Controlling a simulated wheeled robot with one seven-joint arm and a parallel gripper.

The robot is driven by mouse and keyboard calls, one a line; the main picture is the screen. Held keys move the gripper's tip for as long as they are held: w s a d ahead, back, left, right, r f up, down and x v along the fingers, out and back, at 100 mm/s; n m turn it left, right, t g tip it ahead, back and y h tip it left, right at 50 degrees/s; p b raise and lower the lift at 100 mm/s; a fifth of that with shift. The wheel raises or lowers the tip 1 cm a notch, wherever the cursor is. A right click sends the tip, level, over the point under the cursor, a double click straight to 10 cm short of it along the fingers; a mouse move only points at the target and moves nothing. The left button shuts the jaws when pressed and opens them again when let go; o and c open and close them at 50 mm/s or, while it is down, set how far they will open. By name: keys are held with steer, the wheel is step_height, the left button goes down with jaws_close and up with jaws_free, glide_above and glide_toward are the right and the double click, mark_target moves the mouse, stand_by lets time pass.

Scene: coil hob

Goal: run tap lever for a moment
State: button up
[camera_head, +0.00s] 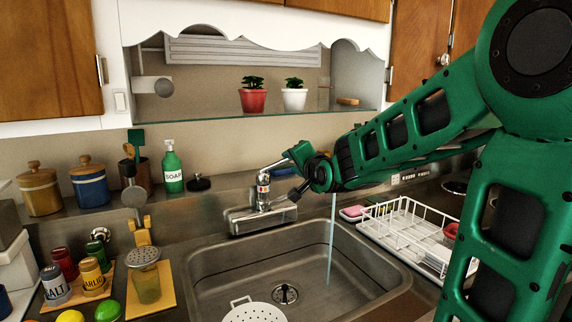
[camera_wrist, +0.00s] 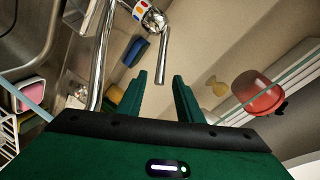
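The chrome tap (camera_head: 263,192) stands at the back edge of the sink, with a coloured ring near its top. Its lever (camera_head: 273,166) points right toward my gripper (camera_head: 291,171). In the wrist view the lever (camera_wrist: 162,58) is a silver bar between and just beyond the tips of my gripper (camera_wrist: 161,78), which is open with nothing held. I cannot tell whether a finger touches the lever. A thin stream of water (camera_head: 331,235) falls into the sink (camera_head: 215,262). The spout's end is hidden behind my arm in the head view.
A white dish rack (camera_head: 400,235) stands right of the sink. A green soap bottle (camera_head: 172,168) and jars stand along the back left. A glass shelf above holds a red pot (camera_head: 252,100) and a white pot (camera_head: 294,99). A colander (camera_head: 254,312) is at the sink's front.

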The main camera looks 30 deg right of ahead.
steer(key=shift+v, duration=2.2)
steer(key=shift+f, duration=0.1)
steer(key=s+d+f+n+g, duration=0.2)
steer(key=s+f+g, duration=0.3)
steer(key=s+f, duration=0.35)
steer(key=s+d+f+n+g, duration=0.2)
steer(key=s+f+g, duration=0.2)
steer(key=s+f, duration=0.4)
steer(key=s+a+f+n+g, duration=0.1)
steer(key=s+g, duration=0.1)
steer(key=s, duration=0.4)
steer(key=s+f+n+g+y, duration=0.1)
steer(key=s+g, duration=0.1)
steer(key=s, duration=0.5)
steer(key=s+a+f+n+g+y, duration=0.1)
steer(key=s+f+g, duration=0.1)
steer(key=s, duration=0.5)
steer(key=shift+a+g, duration=0.35)
steer(key=shift+g, duration=0.15)
